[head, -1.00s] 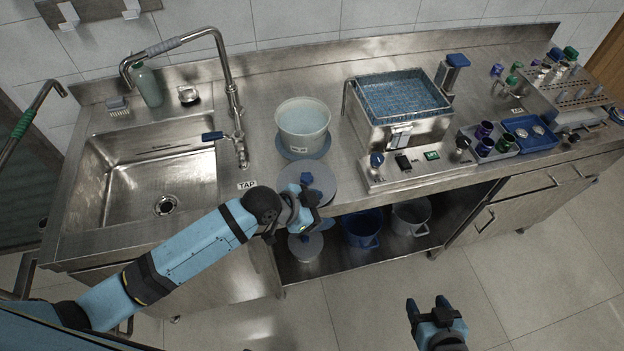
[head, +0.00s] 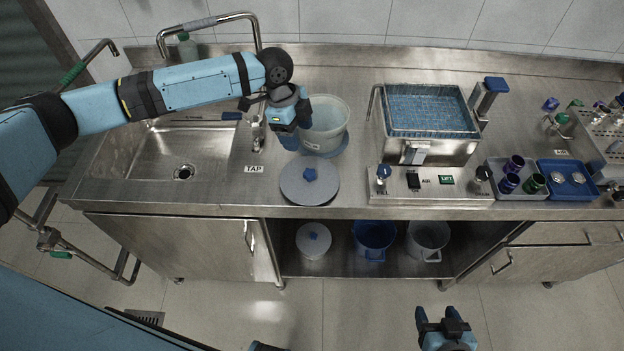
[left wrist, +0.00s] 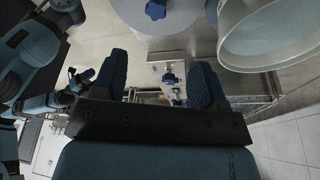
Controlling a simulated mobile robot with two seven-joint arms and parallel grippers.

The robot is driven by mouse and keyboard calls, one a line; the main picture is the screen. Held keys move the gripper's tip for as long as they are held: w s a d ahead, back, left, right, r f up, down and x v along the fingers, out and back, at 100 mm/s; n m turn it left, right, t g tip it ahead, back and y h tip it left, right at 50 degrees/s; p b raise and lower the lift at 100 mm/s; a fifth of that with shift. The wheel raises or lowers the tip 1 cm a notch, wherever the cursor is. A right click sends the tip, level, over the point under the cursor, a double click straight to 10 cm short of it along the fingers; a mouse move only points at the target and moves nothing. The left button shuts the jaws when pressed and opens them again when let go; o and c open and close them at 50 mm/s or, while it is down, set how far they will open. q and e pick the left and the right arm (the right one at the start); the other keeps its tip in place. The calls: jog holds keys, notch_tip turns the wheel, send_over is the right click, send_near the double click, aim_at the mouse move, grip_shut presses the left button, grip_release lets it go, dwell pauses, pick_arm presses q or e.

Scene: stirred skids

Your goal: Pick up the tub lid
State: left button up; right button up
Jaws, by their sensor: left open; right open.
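A round grey lid (head: 295,192) with a blue star-shaped knob (head: 310,174) lies flat on the steel counter near its front edge. The white tub (head: 334,125) stands just behind it on a blue base. My left gripper (head: 296,130) is open and empty above the counter, beside the tub's left side and behind the lid, partly covering the tub. In the left wrist view the lid (left wrist: 178,18) and the tub (left wrist: 262,55) are at the top, beyond the open fingers (left wrist: 158,78). My right gripper (head: 441,322) is open and empty over the floor, in front of the counter.
A sink (head: 215,165) and tap are left. A bath with a wire basket (head: 430,112) is right.

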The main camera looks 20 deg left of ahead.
pick_arm(q)
jog(key=p, duration=0.1)
send_over(309, 172)
jog(key=a, duration=0.1)
jog(key=f, duration=0.7)
jog(key=shift+w+f, duration=0.3)
jog(key=x, duration=0.1)
jog(key=p+x, duration=0.1)
jog(key=x, duration=0.2)
jog(key=shift+s+a, duration=0.2)
jog(key=shift+s, duration=0.1)
jog(key=shift+d+f, duration=0.15)
jog(key=shift+f, duration=0.5)
jog(key=c, duration=1)
jog(key=shift+r, duration=0.1)
